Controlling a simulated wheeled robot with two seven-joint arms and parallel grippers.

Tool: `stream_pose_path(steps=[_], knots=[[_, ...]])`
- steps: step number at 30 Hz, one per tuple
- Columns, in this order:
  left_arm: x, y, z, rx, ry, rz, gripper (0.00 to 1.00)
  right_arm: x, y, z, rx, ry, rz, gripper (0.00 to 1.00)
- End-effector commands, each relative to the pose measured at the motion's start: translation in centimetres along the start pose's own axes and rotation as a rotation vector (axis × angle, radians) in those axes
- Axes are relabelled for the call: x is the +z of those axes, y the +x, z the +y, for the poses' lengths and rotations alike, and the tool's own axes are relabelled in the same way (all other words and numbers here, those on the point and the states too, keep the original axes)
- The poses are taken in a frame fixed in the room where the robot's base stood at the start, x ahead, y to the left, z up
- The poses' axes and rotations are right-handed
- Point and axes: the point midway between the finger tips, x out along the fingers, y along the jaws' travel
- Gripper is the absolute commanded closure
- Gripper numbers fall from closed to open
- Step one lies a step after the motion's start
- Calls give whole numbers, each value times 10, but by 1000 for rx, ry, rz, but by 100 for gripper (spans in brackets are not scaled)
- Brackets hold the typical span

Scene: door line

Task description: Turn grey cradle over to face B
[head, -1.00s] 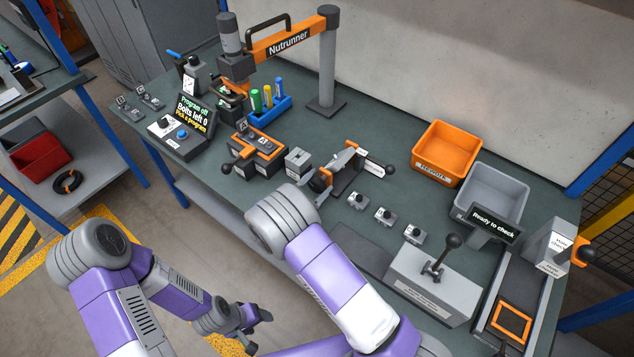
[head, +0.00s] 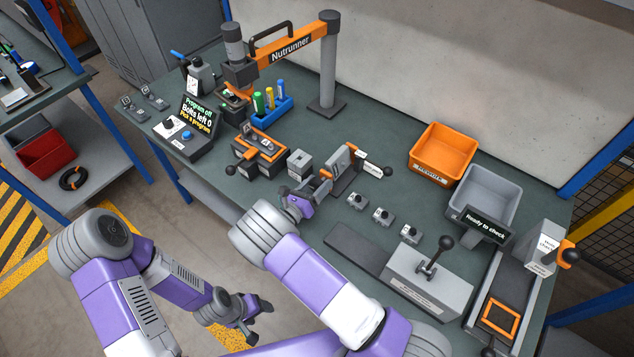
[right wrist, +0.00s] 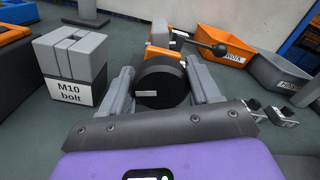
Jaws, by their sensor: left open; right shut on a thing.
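The grey cradle (head: 338,160) sits on its stand at the middle of the bench, its grey plate showing tilted. My right gripper (head: 308,198) is at its near left side. In the right wrist view a round black knob (right wrist: 160,86) with a small pale label lies between the two fingers of my right gripper (right wrist: 163,90), which is shut on it. Orange and grey parts show behind the knob; the rest of the cradle is mostly hidden there. A face letter cannot be read. My left gripper (head: 256,318) is open and empty, low in front of the bench.
An M10 bolt block (right wrist: 72,68) stands just left of the right gripper. A black ball-ended handle (head: 388,172) sticks out right of the cradle. Small grey switches (head: 382,216), an orange bin (head: 442,152) and a grey bin (head: 486,194) stand further right.

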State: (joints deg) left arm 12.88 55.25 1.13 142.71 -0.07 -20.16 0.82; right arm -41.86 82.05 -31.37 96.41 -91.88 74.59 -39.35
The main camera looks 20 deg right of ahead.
Motion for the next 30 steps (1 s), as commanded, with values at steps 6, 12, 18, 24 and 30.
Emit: stream_pose_path(steps=[6,12,18,24,30], knots=[[0,-9,4,0,0,0,39,1,-1,1,2,-207,1,69],[1,-15,6,0,0,0,39,0,0,1,1,-397,0,69],[1,-20,8,0,0,0,39,0,0,2,1,-587,1,69],[1,-24,9,0,0,0,39,-1,0,2,2,-777,1,69],[1,-28,10,0,0,0,39,-2,-1,3,2,-959,1,69]])
